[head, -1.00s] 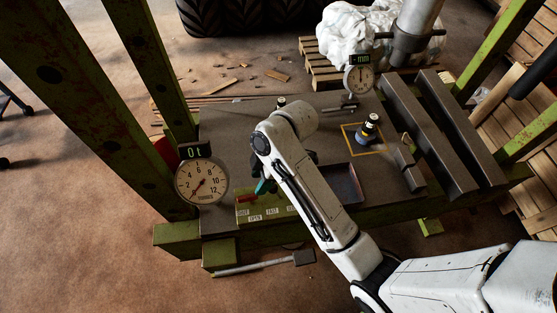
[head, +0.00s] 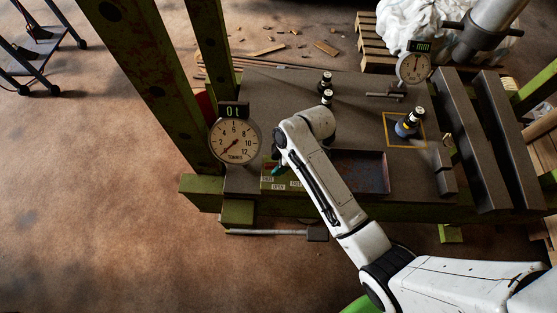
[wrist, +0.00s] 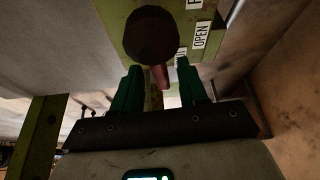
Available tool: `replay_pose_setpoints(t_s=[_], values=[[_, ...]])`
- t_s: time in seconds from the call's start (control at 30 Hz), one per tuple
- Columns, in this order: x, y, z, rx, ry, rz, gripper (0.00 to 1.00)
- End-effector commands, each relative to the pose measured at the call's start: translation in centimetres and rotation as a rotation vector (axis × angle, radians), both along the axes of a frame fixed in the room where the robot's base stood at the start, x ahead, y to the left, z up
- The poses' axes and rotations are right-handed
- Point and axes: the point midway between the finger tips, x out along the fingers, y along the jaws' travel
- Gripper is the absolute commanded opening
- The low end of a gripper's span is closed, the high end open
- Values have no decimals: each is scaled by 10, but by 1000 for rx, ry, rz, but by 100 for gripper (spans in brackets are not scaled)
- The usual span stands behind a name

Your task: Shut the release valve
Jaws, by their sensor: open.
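The valve panel is a green block (head: 268,184) with white labels at the press table's front edge. In the wrist view a dark round knob (wrist: 151,36) stands in front of the panel, with a reddish lever (wrist: 160,77) showing just below it. One label beside it reads OPEN (wrist: 201,35); another is partly hidden. My gripper (wrist: 160,88) is open, its two green fingers on either side of the lever's lower end. I cannot tell whether either finger touches it. In the head view my gripper (head: 278,168) is at the panel, and my arm hides most of the valve.
A dial gauge (head: 234,141) with a display reading 0 t stands left of the panel. A shallow tray (head: 362,172) lies right of my wrist. A long-handled bar (head: 270,233) is below the table edge.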

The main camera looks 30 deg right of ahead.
Motion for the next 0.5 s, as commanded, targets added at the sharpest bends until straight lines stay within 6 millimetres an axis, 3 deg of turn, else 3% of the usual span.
replay_pose_setpoints(t_s=[0.2, 0.5], values=[[0, 0, 0, 0, -1, 0, 42], [0, 0, 0, 0, 0, 0, 13]])
